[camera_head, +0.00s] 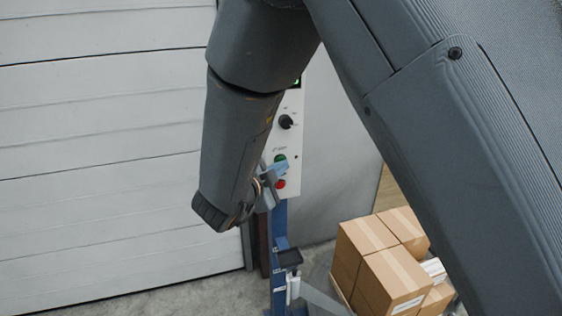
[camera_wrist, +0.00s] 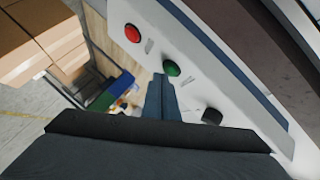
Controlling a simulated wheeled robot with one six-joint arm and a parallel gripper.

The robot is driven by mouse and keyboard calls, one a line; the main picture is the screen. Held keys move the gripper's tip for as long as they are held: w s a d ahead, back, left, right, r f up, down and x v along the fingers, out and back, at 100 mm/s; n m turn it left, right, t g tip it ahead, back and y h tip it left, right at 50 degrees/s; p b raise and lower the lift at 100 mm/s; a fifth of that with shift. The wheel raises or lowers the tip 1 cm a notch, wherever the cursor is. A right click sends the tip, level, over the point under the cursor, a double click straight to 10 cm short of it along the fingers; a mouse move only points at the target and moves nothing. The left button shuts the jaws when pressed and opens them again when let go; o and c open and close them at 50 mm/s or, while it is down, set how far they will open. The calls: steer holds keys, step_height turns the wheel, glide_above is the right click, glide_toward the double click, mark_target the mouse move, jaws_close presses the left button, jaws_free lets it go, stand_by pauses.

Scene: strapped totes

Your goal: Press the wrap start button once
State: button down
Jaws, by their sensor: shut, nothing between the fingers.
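The white control panel (camera_head: 292,140) stands on a blue post in the head view, partly hidden behind my arm. It carries a green button (camera_head: 281,158), a red button (camera_head: 281,184) below it and a black knob (camera_head: 286,122) above. The wrist view also shows the green button (camera_wrist: 171,68), the red button (camera_wrist: 131,32) and the knob (camera_wrist: 212,116). My gripper (camera_head: 284,168) is shut and empty, in front of the panel by the green button. In the wrist view its fingertips (camera_wrist: 161,78) lie just beside the green button. I cannot tell whether they touch it.
Stacked cardboard boxes (camera_head: 385,262) stand on the floor to the lower right, and also show in the wrist view (camera_wrist: 45,40). A large pale slatted door (camera_head: 100,130) fills the left. A black bracket (camera_head: 289,258) sits on the blue post (camera_head: 279,225).

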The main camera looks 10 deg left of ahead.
steer(key=shift+w+a, duration=0.15)
steer(key=shift+w, duration=0.15)
stand_by(0.5)
stand_by(0.4)
steer(key=shift+s+d, duration=0.35)
steer(key=shift+s, duration=0.35)
steer(key=s+d, duration=0.1)
steer(key=s+p, duration=0.1)
steer(key=s+d, duration=0.1)
steer(key=s, duration=0.1)
steer(key=shift+s+d+p, duration=0.1)
steer(key=shift+d+p, duration=0.2)
steer(key=shift+d, duration=0.05)
stand_by(0.4)
